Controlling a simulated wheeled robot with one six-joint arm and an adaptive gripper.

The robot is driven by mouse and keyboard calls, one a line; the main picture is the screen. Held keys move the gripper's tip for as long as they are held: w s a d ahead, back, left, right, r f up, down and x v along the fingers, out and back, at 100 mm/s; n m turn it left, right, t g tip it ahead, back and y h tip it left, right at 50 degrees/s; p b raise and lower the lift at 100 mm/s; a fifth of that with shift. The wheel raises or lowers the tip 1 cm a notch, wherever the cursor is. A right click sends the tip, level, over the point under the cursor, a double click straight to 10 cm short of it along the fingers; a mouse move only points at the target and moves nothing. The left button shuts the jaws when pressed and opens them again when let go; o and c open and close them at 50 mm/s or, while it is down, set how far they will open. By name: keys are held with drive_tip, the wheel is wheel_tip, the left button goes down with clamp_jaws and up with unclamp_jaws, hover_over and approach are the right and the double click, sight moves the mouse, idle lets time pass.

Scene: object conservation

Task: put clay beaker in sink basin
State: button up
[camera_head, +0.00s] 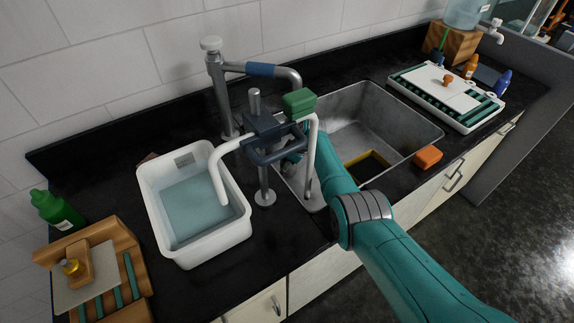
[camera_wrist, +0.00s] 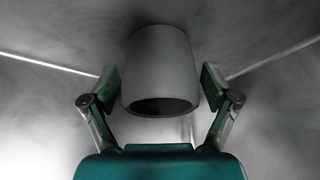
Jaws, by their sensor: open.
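The clay beaker (camera_wrist: 160,62) shows in the wrist view as a plain grey cup with its dark mouth towards me. I cannot tell whether the beaker rests on the metal. In the head view my teal arm reaches to the left part of the basin; my gripper and the beaker are hidden there behind the tap and arm.
A tap assembly with a white hooked pipe (camera_head: 312,160) and green block (camera_head: 299,102) stands close to my arm. A white tub of water (camera_head: 160,205) is left of it. An orange block (camera_head: 428,157) lies at the basin's front right rim. A white tray (camera_head: 405,78) stands right.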

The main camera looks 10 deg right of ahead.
drive_tip(key=shift+r, duration=0.15)
drive_tip(key=v, duration=1.2)
idle(0.3)
